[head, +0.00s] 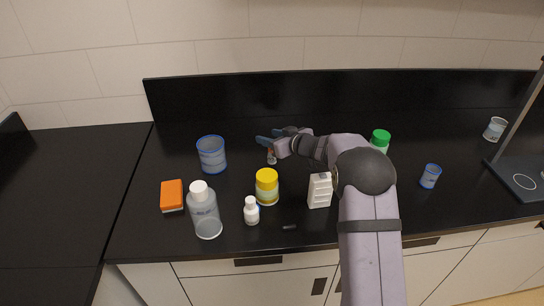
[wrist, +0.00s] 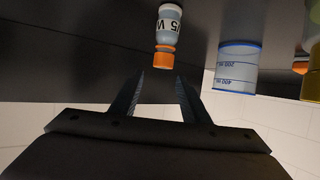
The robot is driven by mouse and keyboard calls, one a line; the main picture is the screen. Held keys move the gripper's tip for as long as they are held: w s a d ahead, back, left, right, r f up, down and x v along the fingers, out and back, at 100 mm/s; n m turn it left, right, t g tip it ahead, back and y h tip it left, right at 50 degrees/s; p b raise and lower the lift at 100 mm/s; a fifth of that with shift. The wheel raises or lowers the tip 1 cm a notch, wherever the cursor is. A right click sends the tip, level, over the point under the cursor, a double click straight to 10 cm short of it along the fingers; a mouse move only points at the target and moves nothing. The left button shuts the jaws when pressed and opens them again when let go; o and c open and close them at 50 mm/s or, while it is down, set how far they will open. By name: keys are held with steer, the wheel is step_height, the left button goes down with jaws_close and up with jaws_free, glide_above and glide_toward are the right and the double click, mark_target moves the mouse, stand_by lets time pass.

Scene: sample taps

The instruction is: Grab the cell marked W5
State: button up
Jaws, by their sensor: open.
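The cell marked W5 (wrist: 170,26) is a small bottle with an orange cap and a pale label. Its visible letters read "5 W", and part of the label is turned away. In the head view the cell (head: 272,158) stands on the black counter, just below my gripper (head: 265,137). In the wrist view my gripper (wrist: 161,88) is open and empty. Its two dark fingers point at the cell, with the orange cap just beyond the fingertips and roughly in line with the gap.
A blue-rimmed beaker (head: 212,155) stands to the left of the cell, and a yellow-lidded jar (head: 267,187) stands in front. A black backsplash (head: 230,104) runs behind.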

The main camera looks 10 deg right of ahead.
steer(key=shift+f, duration=0.6)
step_height(320, 180, down, 3)
steer(key=shift+r, duration=0.2)
steer(key=shift+x, duration=0.9)
steer(key=shift+w+a+f+p, duration=0.1)
steer(key=shift+w+a+p, duration=0.2)
steer(key=shift+w, duration=0.2)
jaws_close()
